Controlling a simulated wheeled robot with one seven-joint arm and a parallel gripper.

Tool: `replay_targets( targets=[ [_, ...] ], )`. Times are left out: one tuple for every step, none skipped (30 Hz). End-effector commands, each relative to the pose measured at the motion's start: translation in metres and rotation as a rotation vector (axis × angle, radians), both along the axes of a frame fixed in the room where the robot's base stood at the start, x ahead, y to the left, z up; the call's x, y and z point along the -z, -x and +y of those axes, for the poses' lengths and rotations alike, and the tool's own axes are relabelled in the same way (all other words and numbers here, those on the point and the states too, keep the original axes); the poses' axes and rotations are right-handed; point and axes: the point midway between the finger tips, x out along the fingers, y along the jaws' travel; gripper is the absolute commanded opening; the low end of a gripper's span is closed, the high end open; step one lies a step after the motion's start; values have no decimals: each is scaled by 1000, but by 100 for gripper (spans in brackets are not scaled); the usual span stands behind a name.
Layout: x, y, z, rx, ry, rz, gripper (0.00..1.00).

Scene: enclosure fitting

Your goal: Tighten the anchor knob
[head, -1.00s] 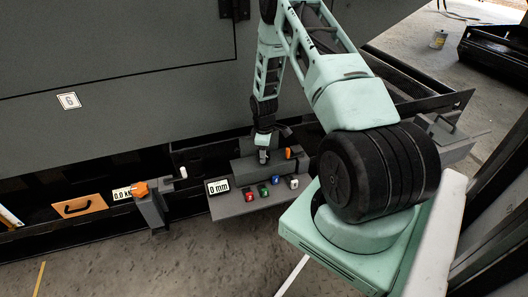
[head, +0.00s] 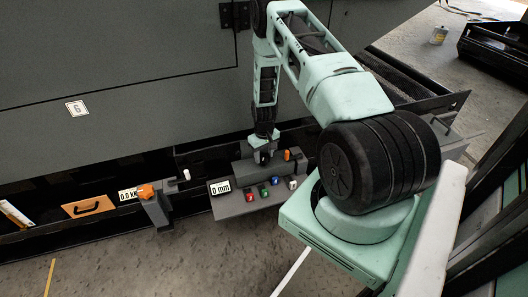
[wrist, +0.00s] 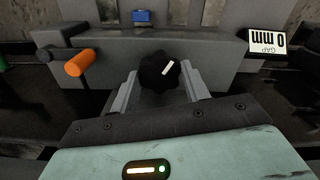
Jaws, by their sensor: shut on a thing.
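A round black knob (wrist: 156,72) with a white pointer line shows in the wrist view, in front of a grey block (wrist: 225,58). The pointer is tilted up to the right. My gripper (wrist: 160,84) has one grey finger on each side of this knob and is shut on it. In the head view my gripper (head: 263,157) reaches down to the grey block behind the small buttons, and the arm hides most of the knob. No label naming the knob is readable.
An orange handle (wrist: 80,62) sticks out left of the knob in the wrist view. A "GAP 0 mm" display (wrist: 267,42) is at right.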

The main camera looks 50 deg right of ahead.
Motion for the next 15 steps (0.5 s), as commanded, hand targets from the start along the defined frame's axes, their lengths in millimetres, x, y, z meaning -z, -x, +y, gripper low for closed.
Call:
replay_targets(
  targets=[
    [-2, 0, 0, 42, 0, 1, 23],
    [-2, 0, 0, 70, 0, 1, 23],
    [-2, 0, 0, 108, 0, 0, 23],
    [-2, 0, 0, 137, 0, 0, 23],
    [-2, 0, 0, 165, 0, 0, 23],
    [-2, 0, 0, 203, 0, -1, 23],
    [-2, -1, 0, 233, 0, -1, 23],
    [-2, -1, 0, 261, 0, -1, 23],
    [-2, 0, 0, 298, 0, -1, 23],
    [-2, 0, 0, 328, 0, 0, 23],
    [-2, 0, 0, 356, 0, 0, 23],
    [-2, 0, 0, 393, 0, 0, 23],
    [-2, 0, 0, 423, 0, -1, 23],
    [-2, 0, 0, 450, 1, -1, 23],
    [-2, 0, 0, 489, 1, -1, 23]
  ],
)
